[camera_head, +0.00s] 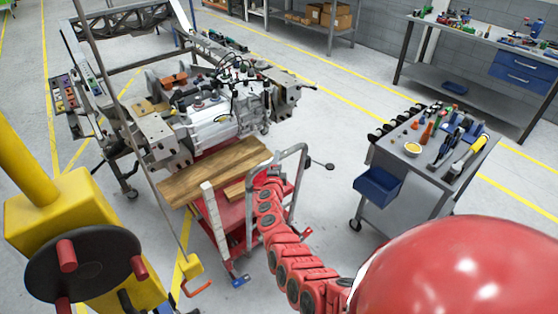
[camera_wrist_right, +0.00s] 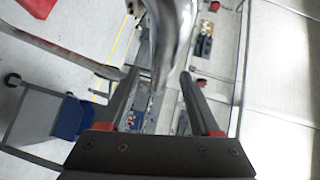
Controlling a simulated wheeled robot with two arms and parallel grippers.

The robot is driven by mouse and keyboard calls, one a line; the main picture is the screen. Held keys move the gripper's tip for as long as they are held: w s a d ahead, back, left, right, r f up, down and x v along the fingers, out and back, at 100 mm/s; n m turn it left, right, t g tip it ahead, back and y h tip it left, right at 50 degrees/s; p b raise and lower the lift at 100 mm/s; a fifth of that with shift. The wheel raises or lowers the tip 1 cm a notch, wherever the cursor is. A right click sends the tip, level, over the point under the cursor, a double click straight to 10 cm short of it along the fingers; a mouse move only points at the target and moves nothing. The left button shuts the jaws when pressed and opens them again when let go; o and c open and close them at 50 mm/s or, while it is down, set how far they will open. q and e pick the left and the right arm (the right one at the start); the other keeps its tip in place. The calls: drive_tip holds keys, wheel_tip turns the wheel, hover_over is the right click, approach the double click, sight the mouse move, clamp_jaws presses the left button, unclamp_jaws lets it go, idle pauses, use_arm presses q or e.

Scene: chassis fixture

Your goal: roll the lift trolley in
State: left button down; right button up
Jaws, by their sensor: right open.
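The lift trolley (camera_head: 203,237) is red, with a grey tubular handle (camera_head: 303,165) at its right side. Wooden boards (camera_head: 200,178) lie on top of it, close to the engine assembly (camera_head: 215,125) on the chassis frame (camera_head: 152,133). In the head view my red right arm reaches up to the handle and hides part of the trolley. In the right wrist view my right gripper (camera_wrist_right: 160,75) is open. A shiny metal tube (camera_wrist_right: 172,40) passes between or just beyond its fingers; I cannot tell if they touch it. My left gripper is not in view.
A grey tool cart (camera_head: 400,205) with a blue bin (camera_head: 377,187) stands to the right of the trolley. A yellow stand with a black crank wheel (camera_head: 85,265) fills the lower left. A workbench (camera_head: 480,65) is at the back right. Clear floor lies between trolley and cart.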

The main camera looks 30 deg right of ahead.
drive_tip(key=shift+b+x, duration=0.5)
drive_tip(key=shift+x, duration=0.45)
drive_tip(key=shift+w+d+f, duration=0.1)
drive_tip(key=shift+w+d, duration=0.3)
drive_tip(key=shift+w, duration=0.1)
clamp_jaws()
idle(0.5)
